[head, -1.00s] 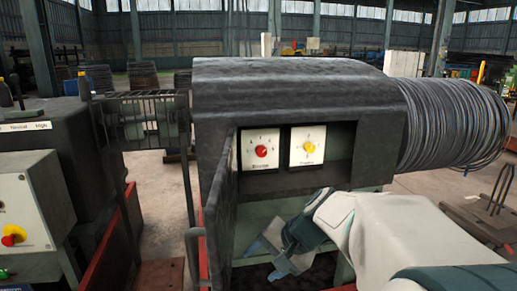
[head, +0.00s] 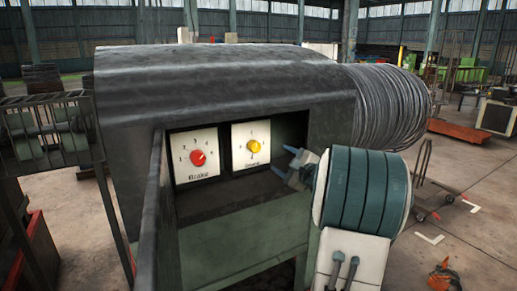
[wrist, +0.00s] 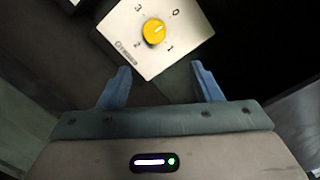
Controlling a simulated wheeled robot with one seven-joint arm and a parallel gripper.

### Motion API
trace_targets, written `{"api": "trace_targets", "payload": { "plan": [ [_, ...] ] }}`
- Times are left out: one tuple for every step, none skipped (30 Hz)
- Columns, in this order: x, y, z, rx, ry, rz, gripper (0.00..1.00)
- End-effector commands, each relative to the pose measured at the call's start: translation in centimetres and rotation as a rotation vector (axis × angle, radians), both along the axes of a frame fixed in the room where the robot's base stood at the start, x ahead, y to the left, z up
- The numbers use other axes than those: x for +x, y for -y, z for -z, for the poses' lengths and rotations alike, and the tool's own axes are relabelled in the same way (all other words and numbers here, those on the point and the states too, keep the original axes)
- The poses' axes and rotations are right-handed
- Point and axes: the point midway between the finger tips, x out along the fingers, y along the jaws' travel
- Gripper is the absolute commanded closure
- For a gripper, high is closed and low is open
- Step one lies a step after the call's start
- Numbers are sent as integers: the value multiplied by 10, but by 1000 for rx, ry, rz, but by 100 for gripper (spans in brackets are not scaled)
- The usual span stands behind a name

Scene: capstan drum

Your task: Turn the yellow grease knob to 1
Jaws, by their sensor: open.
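The yellow grease knob (head: 252,146) sits on a white square plate (head: 237,160) in the recess of the dark drum housing. In the wrist view the knob (wrist: 154,31) is near the top, with the figures 0, 1, 2 and 3 around it. Its pale pointer mark appears to face the 0. My gripper (head: 285,162) is just right of the plate in the head view. In the wrist view its two blue fingers (wrist: 162,84) are spread and empty, below the knob in the picture and apart from it.
A red knob (head: 198,158) on a similar plate is left of the grease plate. A dark open door (head: 149,215) stands at the recess's left side. The housing's hood (head: 225,80) overhangs above. Coiled cable (head: 392,105) is wound at the right.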

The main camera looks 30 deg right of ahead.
Motion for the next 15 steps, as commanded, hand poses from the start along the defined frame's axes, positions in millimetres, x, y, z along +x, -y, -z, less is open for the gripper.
{"api": "trace_targets", "payload": {
  "plan": [
    [12, -6, -1, 2, 0, -12, 41],
    [19, -7, -1, 2, -1, -14, 41],
    [29, -9, -1, 2, 0, -18, 41],
    [36, -10, -1, 2, 0, -19, 41],
    [43, -10, -1, 2, -1, -19, 41],
    [52, -11, -1, 2, -1, -19, 41],
    [58, -11, -1, 2, -2, -19, 41],
    [65, -11, -1, 2, 0, -19, 41],
    [73, -11, -1, 2, -1, -17, 41],
    [79, -10, -1, 2, -1, -16, 41],
    [84, -10, -1, 1, 0, -16, 41],
    [91, -10, -1, 0, -1, -15, 41],
    [96, -10, -1, 1, -2, -16, 41],
    [101, -11, -1, 1, -1, -15, 41],
    [105, -10, -1, 0, -1, -14, 41]
  ]
}}
